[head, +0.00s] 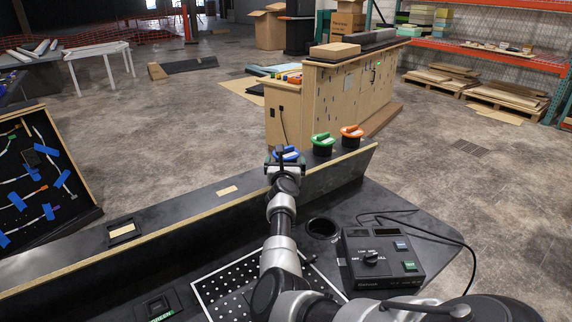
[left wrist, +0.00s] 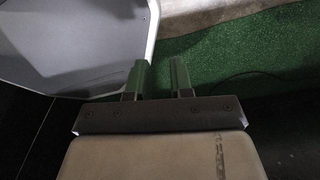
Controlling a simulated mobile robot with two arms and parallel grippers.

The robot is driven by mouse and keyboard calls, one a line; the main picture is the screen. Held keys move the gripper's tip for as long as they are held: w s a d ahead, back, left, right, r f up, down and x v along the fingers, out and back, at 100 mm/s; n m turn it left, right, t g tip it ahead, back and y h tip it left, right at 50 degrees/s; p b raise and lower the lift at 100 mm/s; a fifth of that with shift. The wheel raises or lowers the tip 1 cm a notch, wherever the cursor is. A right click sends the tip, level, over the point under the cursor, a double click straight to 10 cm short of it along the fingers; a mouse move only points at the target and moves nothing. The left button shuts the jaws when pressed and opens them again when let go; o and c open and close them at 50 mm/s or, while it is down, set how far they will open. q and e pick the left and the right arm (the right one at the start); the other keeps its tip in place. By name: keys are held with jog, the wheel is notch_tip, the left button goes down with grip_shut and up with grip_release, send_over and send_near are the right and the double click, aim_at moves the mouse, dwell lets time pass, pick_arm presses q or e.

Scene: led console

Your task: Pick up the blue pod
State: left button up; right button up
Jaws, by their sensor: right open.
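The blue pod (head: 290,152) stands on the ledge of the console, left of a green pod (head: 323,140) and an orange pod (head: 351,132). My right gripper (head: 284,158) is open and sits right at the blue pod, in front of it. It hides part of the pod, so contact between fingers and pod cannot be made out. My left gripper (left wrist: 158,78) shows in the left wrist view with its two fingers apart and nothing between them. It is away from the pods.
A black control box (head: 383,262) with a knob and a cable stands on the console at the right. A round hole (head: 322,228) lies beside it. A perforated panel (head: 222,290) lies at the front. A wooden cabinet (head: 345,95) stands behind the pods.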

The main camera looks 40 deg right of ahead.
aim_at(286, 155)
jog(key=b+x, duration=0.4)
jog(key=b, duration=0.1)
jog(key=shift+w+f, duration=0.15)
jog(key=shift+f, duration=0.25)
jog(key=shift+w+d+r+b, duration=0.15)
jog(key=shift+w+d+b, duration=0.15)
jog(key=shift+d, duration=0.1)
jog(key=shift+r, duration=0.15)
pick_arm(q)
jog(key=f, duration=0.2)
jog(key=w+d+f, duration=0.1)
jog(key=f, duration=0.2)
jog(key=shift+w+d+f, duration=0.15)
jog(key=shift+w+f, duration=0.1)
jog(key=shift+f, duration=0.05)
pick_arm(e)
jog(key=c, duration=0.6)
jog(key=shift+c, duration=0.2)
